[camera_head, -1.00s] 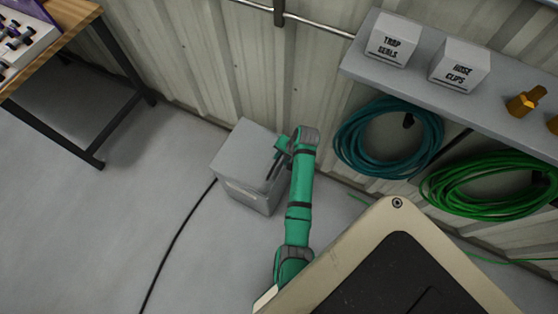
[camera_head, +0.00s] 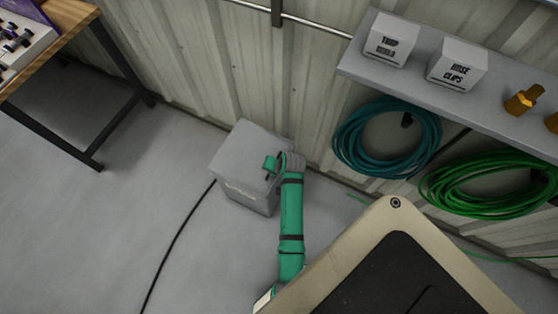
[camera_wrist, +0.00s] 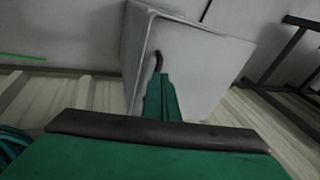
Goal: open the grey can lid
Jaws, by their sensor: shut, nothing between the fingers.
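The grey can (camera_head: 240,190) is a box-shaped bin standing on the floor against the wall. Its flat lid (camera_head: 247,138) appears down on top. My gripper (camera_head: 271,164) is at the can's right side, by the lid's edge, and partly covers that corner. In the wrist view the can (camera_wrist: 205,65) fills the middle, and my shut gripper (camera_wrist: 160,84) points at it with nothing held. A small dark curved piece shows just past the fingertips; I cannot tell what it is, or whether the fingers touch the can.
A corrugated wall (camera_head: 200,60) stands right behind the can. A black cable (camera_head: 176,240) runs along the floor from the can. A wood-topped bench (camera_head: 70,30) is at the left. A shelf (camera_head: 440,95) with boxes and hanging teal hose (camera_head: 345,150) is at the right.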

